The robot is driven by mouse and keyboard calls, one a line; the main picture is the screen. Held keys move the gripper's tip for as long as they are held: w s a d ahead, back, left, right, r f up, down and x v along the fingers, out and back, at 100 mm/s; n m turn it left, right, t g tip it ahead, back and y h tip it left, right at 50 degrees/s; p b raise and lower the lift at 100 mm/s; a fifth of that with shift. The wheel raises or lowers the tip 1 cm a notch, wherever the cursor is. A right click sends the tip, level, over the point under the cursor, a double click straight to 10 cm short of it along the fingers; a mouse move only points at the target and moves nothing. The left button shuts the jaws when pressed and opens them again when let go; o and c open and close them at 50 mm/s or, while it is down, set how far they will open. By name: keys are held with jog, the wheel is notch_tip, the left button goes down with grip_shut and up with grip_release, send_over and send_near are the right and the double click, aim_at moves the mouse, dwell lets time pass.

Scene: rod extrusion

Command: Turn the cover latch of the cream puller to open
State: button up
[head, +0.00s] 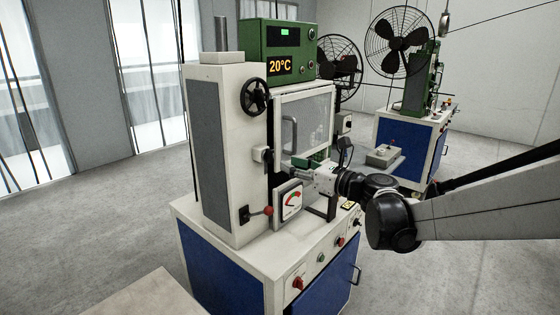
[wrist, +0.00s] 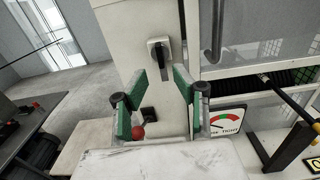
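The cream puller (head: 225,150) is a tall cream machine with a clear-windowed cover (head: 305,125). Its cover latch (head: 262,155) is a small dark lever on a pale mount at the cover's left edge. In the wrist view the latch (wrist: 160,52) shows upper centre, its black lever hanging roughly downward. My gripper (head: 299,172) is right of and slightly below the latch in the head view. In the wrist view my gripper (wrist: 159,85) has its green-padded fingers spread wide and empty. The latch appears beyond the gap, apart from both fingers.
A red-knobbed lever (head: 267,211) and a gauge (head: 290,201) sit below the latch. The cover's vertical handle (head: 289,134) is close to its right. A black handwheel (head: 254,96) is above. A second machine with fans (head: 410,125) stands behind.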

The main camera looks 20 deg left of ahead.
jog(key=v, duration=0.5)
jog(key=shift+s+d, duration=0.1)
jog(key=shift+d, duration=0.05)
jog(key=s+d+f+n+h, duration=0.3)
jog(key=s+d+n+h, duration=0.2)
jog(key=d, duration=0.7)
jog(key=s+d+f+n+h, duration=0.4)
jog(key=s+d+n+h, duration=0.2)
jog(key=s+d+n, duration=0.3)
jog(key=s+d+f+n+t+h, duration=0.1)
jog(key=s+d+f+n+h, duration=0.2)
jog(key=s+d, duration=1.2)
jog(key=d+n+h, duration=0.1)
jog(key=n+h, duration=0.2)
jog(key=n, duration=0.2)
jog(key=shift+d+f, duration=0.35)
jog(key=shift+o, duration=0.4)
jog(key=shift+w+a+r, duration=0.1)
